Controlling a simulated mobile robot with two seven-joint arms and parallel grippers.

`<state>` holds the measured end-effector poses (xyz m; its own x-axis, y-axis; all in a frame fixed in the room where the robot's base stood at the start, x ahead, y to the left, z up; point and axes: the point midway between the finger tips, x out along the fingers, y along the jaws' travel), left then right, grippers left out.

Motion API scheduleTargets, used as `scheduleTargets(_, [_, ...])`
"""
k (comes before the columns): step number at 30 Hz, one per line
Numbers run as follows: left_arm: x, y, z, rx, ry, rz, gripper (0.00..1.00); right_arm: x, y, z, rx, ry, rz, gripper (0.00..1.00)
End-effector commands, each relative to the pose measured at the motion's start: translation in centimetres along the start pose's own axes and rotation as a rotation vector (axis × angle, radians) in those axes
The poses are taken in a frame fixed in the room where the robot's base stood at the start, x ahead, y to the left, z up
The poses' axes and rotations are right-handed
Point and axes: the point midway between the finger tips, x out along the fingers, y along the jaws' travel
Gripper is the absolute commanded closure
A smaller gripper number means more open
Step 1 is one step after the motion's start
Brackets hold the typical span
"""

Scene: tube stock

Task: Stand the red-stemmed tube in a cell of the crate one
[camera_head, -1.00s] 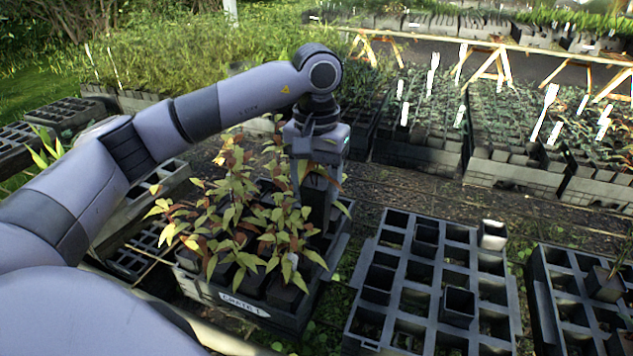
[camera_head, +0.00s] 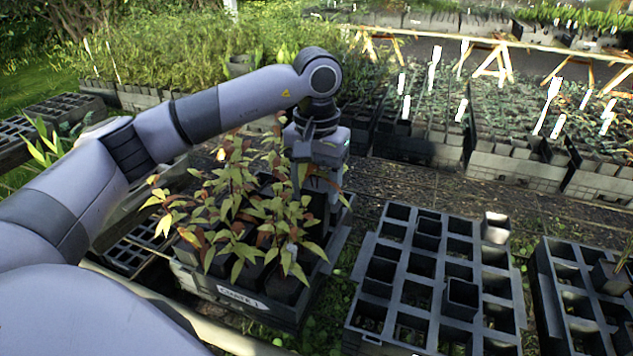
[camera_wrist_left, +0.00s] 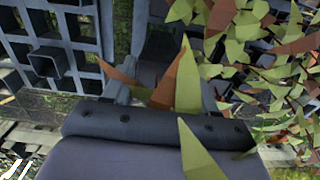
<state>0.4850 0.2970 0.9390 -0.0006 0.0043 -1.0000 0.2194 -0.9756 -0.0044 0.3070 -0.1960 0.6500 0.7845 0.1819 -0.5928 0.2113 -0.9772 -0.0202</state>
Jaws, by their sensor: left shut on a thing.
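Crate one (camera_head: 240,297) is the dark crate with a white label on its near side, left of centre in the head view. Several dark tubes with green and reddish leaves stand in it. My left gripper (camera_head: 318,186) is over its back right corner, pointing down. It is shut on a dark tube (camera_wrist_left: 172,48), taken as the red-stemmed tube. Green and rust-red leaves of this plant rise between the fingers in the left wrist view; its stem is not clear. The tube's lower end and the cell beneath are hidden. My right gripper is not in view.
A mostly empty dark crate (camera_head: 398,289) stands right of crate one, with a few pots in it. Another crate (camera_head: 548,290) stands at the far right. Leafy plants crowd the gripper's left side. Planted trays fill the back.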

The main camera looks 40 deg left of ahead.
Motion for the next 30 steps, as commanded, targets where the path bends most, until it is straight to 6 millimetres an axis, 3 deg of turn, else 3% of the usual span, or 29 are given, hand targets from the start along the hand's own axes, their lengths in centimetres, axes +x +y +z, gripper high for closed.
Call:
scheduleTargets(7, [0.0, 0.0, 0.0, 0.000, 0.000, 0.000, 0.97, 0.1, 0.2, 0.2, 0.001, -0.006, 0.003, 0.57])
scheduleTargets(30, [3.2, 0.0, 0.0, 0.000, 0.000, 0.001, 0.97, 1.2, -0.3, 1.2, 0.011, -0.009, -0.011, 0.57])
